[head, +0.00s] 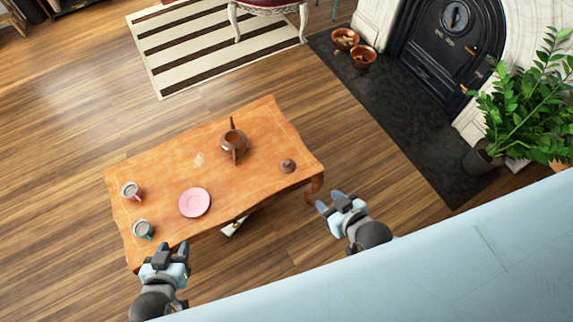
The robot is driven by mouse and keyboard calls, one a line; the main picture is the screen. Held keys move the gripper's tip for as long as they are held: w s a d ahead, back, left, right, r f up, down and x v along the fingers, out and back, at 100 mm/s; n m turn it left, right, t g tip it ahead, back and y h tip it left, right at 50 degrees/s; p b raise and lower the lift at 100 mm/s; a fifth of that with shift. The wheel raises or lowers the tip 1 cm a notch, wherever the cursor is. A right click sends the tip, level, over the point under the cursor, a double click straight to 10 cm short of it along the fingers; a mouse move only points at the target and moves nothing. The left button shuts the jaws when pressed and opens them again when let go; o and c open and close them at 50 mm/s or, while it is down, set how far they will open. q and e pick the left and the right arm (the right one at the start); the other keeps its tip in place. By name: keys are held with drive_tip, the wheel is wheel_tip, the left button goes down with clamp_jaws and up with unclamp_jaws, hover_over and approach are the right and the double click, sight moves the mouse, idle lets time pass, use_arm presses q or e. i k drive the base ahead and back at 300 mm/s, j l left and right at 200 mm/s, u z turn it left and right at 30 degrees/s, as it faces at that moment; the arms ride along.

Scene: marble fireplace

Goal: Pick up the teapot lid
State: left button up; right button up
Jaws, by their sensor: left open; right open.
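The brown teapot lid (288,166) lies on the wooden table (160,178) near its right end. The brown teapot (234,143) stands on the table to the left of the lid, toward the far edge. My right gripper (329,202) is open and empty, to the right of and nearer than the lid, just off the table's right corner. My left gripper (172,250) is open and empty at the table's near left edge, well away from the lid. Neither gripper touches the lid.
A pink plate (195,202), a pink mug (131,190) and a teal mug (143,229) are on the table's left half. A marble fireplace (450,40), brown bowls (345,39) and a leafy plant (520,105) stand beyond, at right. Open floor lies around the table.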

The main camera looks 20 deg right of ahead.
sight(288, 166)
drive_tip(key=l+u, duration=0.2)
drive_tip(key=u, duration=0.3)
drive_tip(key=l+u, duration=0.25)
drive_tip(key=u, duration=0.2)
drive_tip(key=l+u, duration=0.2)
drive_tip(key=u, duration=0.3)
drive_tip(key=k+l+u, duration=0.2)
drive_tip(key=l, duration=0.15)
drive_tip(key=l+u, duration=0.15)
drive_tip(key=l, duration=0.2)
drive_tip(key=k+l+u, duration=0.2)
drive_tip(key=k+l, duration=0.2)
drive_tip(key=l, duration=0.15)
drive_tip(key=k+l+u, duration=0.1)
drive_tip(key=l, duration=0.25)
drive_tip(key=k+l, duration=0.3)
drive_tip(key=i+l, duration=0.1)
drive_tip(key=l, duration=0.45)
drive_tip(key=i+u, duration=0.05)
